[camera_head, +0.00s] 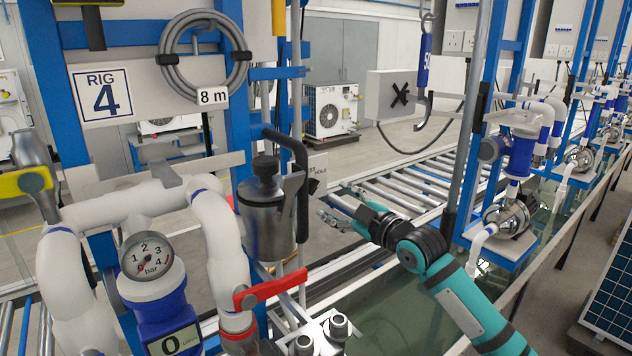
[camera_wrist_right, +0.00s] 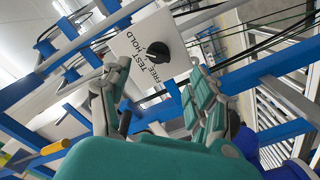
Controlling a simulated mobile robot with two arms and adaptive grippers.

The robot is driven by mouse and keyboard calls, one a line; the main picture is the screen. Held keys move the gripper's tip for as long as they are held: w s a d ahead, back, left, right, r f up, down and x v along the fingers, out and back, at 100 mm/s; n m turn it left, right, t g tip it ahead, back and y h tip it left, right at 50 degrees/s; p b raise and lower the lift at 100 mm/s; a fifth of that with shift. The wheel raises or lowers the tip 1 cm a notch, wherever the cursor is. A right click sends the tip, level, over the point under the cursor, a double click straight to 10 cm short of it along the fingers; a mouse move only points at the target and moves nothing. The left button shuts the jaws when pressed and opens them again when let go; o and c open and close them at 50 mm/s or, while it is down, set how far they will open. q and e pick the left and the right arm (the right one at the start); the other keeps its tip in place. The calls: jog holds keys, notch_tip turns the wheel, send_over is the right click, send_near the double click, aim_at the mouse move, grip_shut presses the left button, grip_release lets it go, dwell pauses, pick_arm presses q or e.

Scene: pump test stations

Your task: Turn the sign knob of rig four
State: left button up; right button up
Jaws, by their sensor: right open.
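Rig four carries a blue-framed number 4 plate (camera_head: 102,94) at the left of the head view. My right gripper (camera_head: 335,203) is open and empty, pointing at the sign. In the wrist view its fingertips (camera_wrist_right: 158,76) are spread to either side below the knob, apparently not touching it. My left gripper is not in view.
A metal canister (camera_head: 268,222) with a black handle stands left of my right gripper. A red lever (camera_head: 277,292), white pipes and a pressure gauge (camera_head: 146,256) are nearby. A roller conveyor (camera_head: 400,190) runs behind, and a water trough (camera_head: 385,305) lies below my arm.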

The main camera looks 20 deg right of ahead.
aim_at(316, 189)
jog(key=p+x, duration=0.1)
jog(key=x, duration=0.2)
jog(key=p+x, duration=0.1)
jog(key=x, duration=0.2)
jog(key=shift+w+a+r, duration=0.15)
jog(key=shift+w+r, duration=0.1)
jog(key=shift+w, duration=0.15)
jog(key=shift+w+a+f, duration=0.15)
jog(key=shift+w+f, duration=0.05)
jog(key=shift+w, duration=0.35)
jog(key=shift+s, duration=0.1)
jog(key=shift+r, duration=0.1)
jog(key=shift+c, duration=1.1)
jog(key=c, duration=0.9)
